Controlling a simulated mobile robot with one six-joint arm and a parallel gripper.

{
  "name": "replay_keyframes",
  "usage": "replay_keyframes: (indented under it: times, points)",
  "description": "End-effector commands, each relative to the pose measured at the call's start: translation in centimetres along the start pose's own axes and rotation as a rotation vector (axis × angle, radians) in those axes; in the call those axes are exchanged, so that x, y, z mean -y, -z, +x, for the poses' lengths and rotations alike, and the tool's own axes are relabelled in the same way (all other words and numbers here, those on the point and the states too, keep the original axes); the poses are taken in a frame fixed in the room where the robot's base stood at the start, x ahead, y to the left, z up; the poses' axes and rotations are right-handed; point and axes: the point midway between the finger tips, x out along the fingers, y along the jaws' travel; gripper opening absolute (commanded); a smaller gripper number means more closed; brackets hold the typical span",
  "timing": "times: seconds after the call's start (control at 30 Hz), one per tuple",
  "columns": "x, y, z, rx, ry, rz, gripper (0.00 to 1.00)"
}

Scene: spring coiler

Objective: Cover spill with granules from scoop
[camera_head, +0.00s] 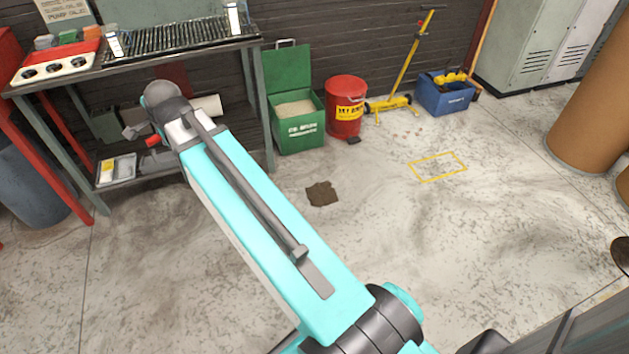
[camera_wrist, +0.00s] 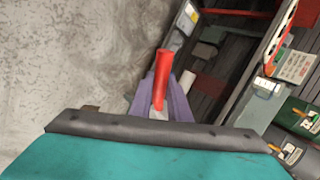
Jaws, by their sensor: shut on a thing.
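My gripper (camera_wrist: 160,92) is shut on the red handle of the scoop (camera_wrist: 166,64), which stands out between its two purple-grey fingers in the wrist view. In the head view the red handle (camera_head: 153,141) shows at the far end of my arm, in front of the workbench. The scoop's pan and any load in it cannot be made out. The spill (camera_head: 321,193) is a dark brown patch on the floor, right of my arm and well apart from my gripper. An open green bin (camera_head: 299,134) against the wall holds pale granules (camera_head: 295,109).
The workbench (camera_head: 190,50) with a lower shelf stands close to my gripper. A red drum (camera_head: 345,107), a yellow wheeled stand (camera_head: 391,104) and a blue crate (camera_head: 445,97) line the wall. A yellow floor outline (camera_head: 437,179) lies right of the spill. Floor around the spill is clear.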

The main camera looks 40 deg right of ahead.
Motion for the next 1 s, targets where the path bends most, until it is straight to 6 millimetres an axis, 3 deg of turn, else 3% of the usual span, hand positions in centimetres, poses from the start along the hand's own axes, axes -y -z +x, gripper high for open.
replay_keyframes:
  times: [1.0]
  points:
    - [0.37, 0.05, 0.57, 0.0, -0.2, -0.008, 0.0]
